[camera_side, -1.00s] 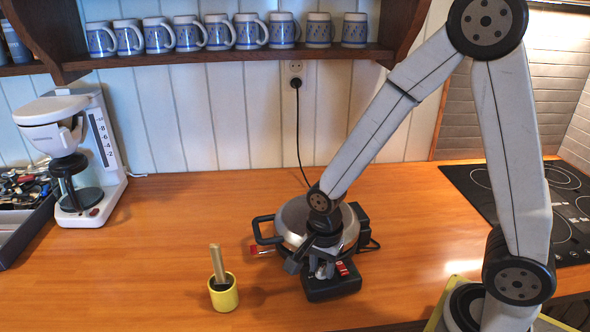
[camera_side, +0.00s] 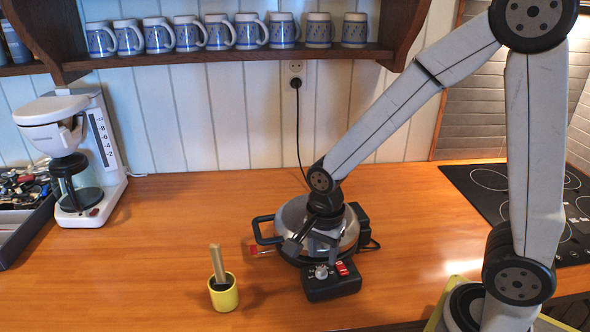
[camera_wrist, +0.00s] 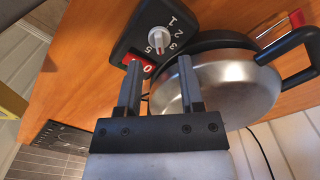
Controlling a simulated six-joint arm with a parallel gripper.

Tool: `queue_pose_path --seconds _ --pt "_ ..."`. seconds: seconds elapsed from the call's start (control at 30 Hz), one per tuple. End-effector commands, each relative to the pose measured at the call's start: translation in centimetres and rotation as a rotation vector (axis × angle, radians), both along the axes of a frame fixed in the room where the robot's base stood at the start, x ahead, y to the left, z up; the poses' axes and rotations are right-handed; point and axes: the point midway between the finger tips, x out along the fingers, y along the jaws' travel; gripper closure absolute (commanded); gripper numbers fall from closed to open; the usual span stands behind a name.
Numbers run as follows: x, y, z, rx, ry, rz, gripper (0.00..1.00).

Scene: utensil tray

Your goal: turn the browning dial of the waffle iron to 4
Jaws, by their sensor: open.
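The waffle iron (camera_side: 345,235) stands on the wooden counter, with a round metal lid and a black control box (camera_side: 333,285) at its front. The grey browning dial (camera_side: 321,271) sits on that box and shows in the wrist view (camera_wrist: 159,39). The figures 1, 2, 3 and 5 can be read around it. The knob points roughly between 3 and 5; no 4 can be made out there. A red switch (camera_wrist: 143,66) is beside it. My gripper (camera_wrist: 160,75) is open and empty, apart from the dial, over the front of the lid (camera_side: 312,243).
A yellow pot (camera_side: 224,297) with a wooden utensil stands left of the control box. The iron's black handle (camera_side: 262,230) sticks out left. A coffee maker (camera_side: 75,150) and a cutlery tray (camera_side: 22,228) are far left, a hob (camera_side: 490,190) right.

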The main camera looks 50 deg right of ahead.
Motion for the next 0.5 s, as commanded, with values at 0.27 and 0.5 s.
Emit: queue_pose_path --seconds 0.27,0.5 --pt "0.0 0.0 2.8 0.000 -0.002 0.000 0.51" --pt "0.0 0.0 3.7 0.000 -0.001 0.000 0.51"
